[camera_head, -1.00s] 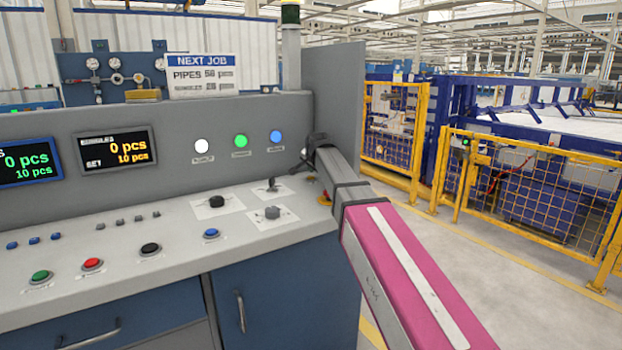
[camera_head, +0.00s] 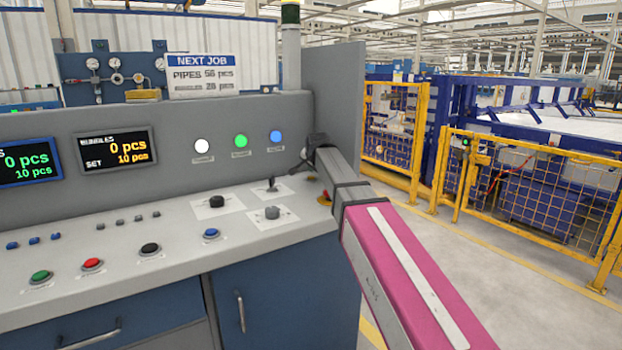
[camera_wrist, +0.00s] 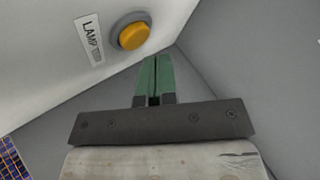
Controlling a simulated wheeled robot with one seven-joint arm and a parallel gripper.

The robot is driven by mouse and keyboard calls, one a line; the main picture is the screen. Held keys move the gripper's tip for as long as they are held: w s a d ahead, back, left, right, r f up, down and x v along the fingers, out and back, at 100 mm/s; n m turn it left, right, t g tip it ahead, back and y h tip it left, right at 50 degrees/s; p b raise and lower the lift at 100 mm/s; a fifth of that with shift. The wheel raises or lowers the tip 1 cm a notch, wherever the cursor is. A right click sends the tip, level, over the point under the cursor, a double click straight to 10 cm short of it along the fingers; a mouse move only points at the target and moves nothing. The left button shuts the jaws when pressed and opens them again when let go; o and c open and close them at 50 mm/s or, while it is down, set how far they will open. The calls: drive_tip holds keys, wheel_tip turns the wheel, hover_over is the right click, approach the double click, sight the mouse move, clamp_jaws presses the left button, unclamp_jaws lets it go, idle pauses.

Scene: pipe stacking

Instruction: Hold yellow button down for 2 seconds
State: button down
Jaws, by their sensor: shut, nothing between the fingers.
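The yellow button (camera_wrist: 133,36) sits in a dark round collar on the light panel, beside a label reading LAMP, in the wrist view. My gripper (camera_wrist: 156,62) shows there with its green fingers shut together and empty. Its fingertips are to the right of the button and a little below it in the picture, apart from it as far as I can tell. The yellow button cannot be made out there.
A grey side wall (camera_head: 338,100) rises at the console's right end. Yellow fencing (camera_head: 530,185) stands farther right, beyond open floor.

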sight(313, 177)
drive_tip(key=shift+f, duration=0.1)
drive_tip(key=shift+f, duration=0.3)
drive_tip(key=shift+f, duration=0.4)
idle(0.7)
drive_tip(key=shift+r, duration=0.15)
idle(2.5)
drive_tip(key=shift+r, duration=0.65)
drive_tip(key=shift+r, duration=2.55)
